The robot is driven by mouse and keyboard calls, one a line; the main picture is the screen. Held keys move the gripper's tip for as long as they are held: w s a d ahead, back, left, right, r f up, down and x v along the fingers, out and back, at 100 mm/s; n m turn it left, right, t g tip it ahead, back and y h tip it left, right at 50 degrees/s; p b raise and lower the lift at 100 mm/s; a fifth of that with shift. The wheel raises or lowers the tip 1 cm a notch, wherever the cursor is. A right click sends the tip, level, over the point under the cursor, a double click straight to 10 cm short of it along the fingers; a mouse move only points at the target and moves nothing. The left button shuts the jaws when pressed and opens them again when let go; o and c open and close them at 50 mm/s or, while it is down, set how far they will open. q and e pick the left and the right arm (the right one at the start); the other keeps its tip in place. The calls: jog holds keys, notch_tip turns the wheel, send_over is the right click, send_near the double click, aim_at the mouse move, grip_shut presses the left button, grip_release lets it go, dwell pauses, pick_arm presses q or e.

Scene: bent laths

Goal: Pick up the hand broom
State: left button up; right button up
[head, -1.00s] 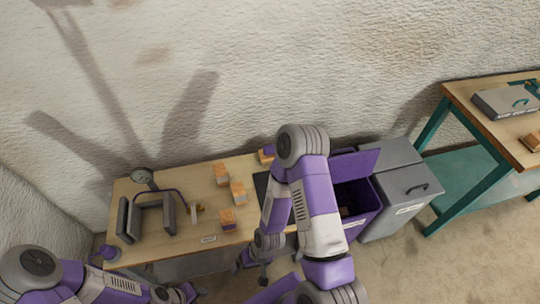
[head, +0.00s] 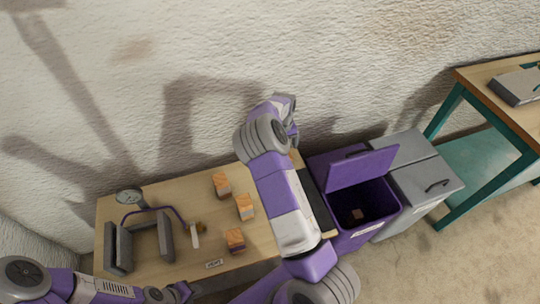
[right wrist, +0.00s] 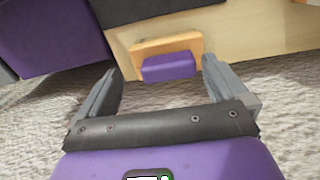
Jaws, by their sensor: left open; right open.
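I cannot identify the hand broom for certain. A small white and brown thing (head: 195,235), perhaps it, lies on the wooden table (head: 125,265), right of a grey frame in the head view. My left gripper (head: 180,292) is low at the table's front edge, small in the picture, open and apart from that thing. My right arm reaches over the table's right part and hides what lies behind it; its gripper is mostly hidden there. In the right wrist view my right gripper (right wrist: 160,72) is open and empty, facing a wooden block with a purple part (right wrist: 168,66).
Several orange-topped blocks (head: 245,207) stand mid-table. Left are a grey frame (head: 118,248) and a round dial (head: 130,197). A purple bin with its lid up (head: 358,170) and a shut grey bin (head: 425,180) stand right. A teal-legged table (head: 450,112) is farther right.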

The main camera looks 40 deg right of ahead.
jog(key=shift+w+d+r, duration=0.1)
jog(key=shift+w+r, duration=0.65)
jog(key=shift+w, duration=0.2)
jog(key=f+b, duration=0.3)
jog(key=f, duration=0.4)
jog(key=shift+w, duration=0.2)
jog(key=c, duration=1.4)
notch_tip(320, 180, up, 10)
jog(key=p, duration=0.3)
